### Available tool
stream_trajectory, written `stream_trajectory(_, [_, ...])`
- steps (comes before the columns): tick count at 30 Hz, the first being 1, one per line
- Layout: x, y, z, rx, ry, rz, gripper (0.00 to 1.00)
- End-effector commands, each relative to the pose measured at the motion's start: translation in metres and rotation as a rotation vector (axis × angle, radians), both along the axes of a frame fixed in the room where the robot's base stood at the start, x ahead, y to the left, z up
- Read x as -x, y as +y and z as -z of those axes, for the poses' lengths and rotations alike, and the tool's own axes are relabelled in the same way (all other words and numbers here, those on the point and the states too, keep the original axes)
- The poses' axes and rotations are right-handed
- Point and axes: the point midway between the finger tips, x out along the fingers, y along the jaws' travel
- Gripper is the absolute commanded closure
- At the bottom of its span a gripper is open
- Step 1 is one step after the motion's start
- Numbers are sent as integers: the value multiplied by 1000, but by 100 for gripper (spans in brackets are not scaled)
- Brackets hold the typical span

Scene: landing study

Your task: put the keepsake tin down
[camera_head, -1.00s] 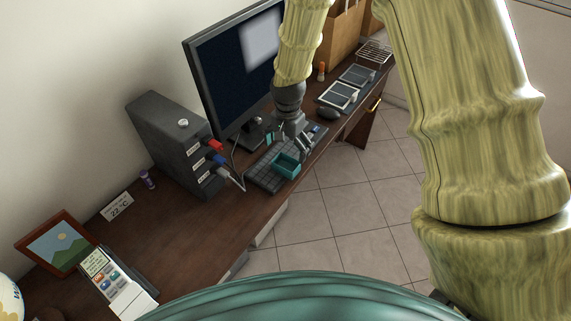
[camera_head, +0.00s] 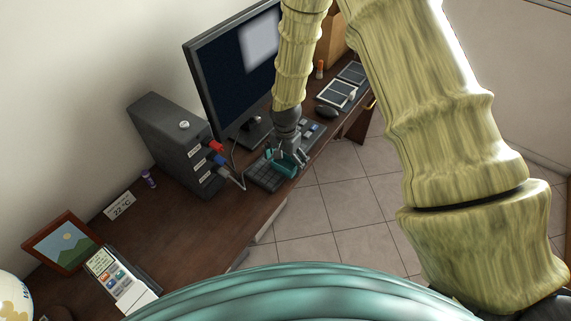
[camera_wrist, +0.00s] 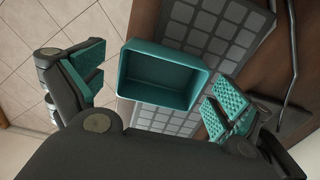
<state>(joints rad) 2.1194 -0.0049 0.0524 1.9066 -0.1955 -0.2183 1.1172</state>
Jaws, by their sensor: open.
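The keepsake tin is a small teal open-topped box (camera_wrist: 160,82), empty inside, in the middle of the wrist view. It appears to sit on the dark keyboard (camera_wrist: 205,28), near the desk's front edge; whether its floor lies flat there I cannot tell. My gripper (camera_wrist: 155,88) is open, with one teal-padded finger on each side of the tin and a visible gap on both sides. In the head view my gripper (camera_head: 286,158) is low over the keyboard and largely hides the tin.
A mouse (camera_head: 326,111) lies to the right. A cable (camera_wrist: 293,60) runs beside my right finger. The desk's left middle (camera_head: 190,225) is clear; tiled floor lies beyond the front edge.

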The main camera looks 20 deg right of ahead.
Motion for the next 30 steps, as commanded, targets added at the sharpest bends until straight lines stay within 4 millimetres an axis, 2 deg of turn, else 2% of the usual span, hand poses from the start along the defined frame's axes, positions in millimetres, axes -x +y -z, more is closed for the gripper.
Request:
stream_trajectory(9, [0,0,3,0,-1,0,0])
stream_trajectory(11, [0,0,3,0,-1,0,9])
stream_trajectory(18, [0,0,3,0,-1,0,51])
stream_trajectory(20, [0,0,3,0,-1,0,51])
stream_trajectory(21, [0,0,3,0,-1,0,55])
stream_trajectory(30, [-1,0,0,0,-1,0,55])
